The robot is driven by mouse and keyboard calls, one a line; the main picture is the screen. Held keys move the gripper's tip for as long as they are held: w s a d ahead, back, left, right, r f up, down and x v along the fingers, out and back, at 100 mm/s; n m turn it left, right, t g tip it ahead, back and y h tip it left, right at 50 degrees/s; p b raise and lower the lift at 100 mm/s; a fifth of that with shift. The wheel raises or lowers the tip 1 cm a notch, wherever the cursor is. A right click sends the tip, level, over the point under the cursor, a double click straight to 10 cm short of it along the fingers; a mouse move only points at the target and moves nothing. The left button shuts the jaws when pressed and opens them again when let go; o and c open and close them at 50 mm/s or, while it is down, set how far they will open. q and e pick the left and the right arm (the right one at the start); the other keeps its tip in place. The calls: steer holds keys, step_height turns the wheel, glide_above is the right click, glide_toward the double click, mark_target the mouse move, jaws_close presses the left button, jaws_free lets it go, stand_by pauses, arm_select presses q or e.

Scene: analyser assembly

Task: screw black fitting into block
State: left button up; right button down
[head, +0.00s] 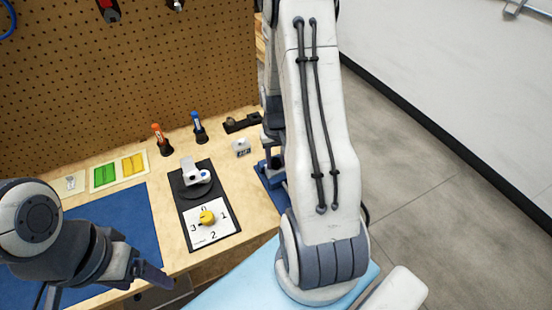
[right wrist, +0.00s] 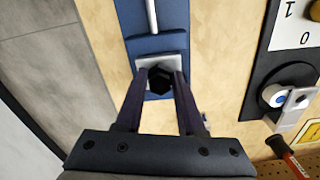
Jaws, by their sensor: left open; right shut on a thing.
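In the right wrist view, the black fitting (right wrist: 160,78) has a hexagonal head and sits over the silver block (right wrist: 145,62). The block is in a blue fixture (right wrist: 158,45). My right gripper (right wrist: 160,82) is shut on the fitting, a fingertip at each side. Whether its thread is engaged in the block is hidden. In the head view my right arm covers the right gripper, the fitting and the block; only part of the blue fixture (head: 268,172) shows. My left gripper (head: 152,278) is open and empty, over the front edge of the bench at lower left.
A black plate (head: 183,212) carries a white device (head: 196,172) and a yellow knob (head: 207,217) on a numbered dial. Orange (head: 160,138) and blue-topped (head: 198,127) tools stand behind it. A blue mat (head: 110,225) lies at left. Pegboard (head: 130,70) closes the back.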

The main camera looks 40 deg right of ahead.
steer(key=shift+m, duration=0.3)
steer(key=shift+m+p, duration=0.35)
steer(key=shift+m, duration=1.65)
steer(key=m, duration=0.3)
steer(key=shift+m+p, duration=0.35)
steer(key=shift+m, duration=0.05)
steer(key=m, duration=0.3)
steer(key=shift+a+p, duration=0.1)
steer(key=shift+p, duration=0.2)
steer(key=shift+m, duration=0.7)
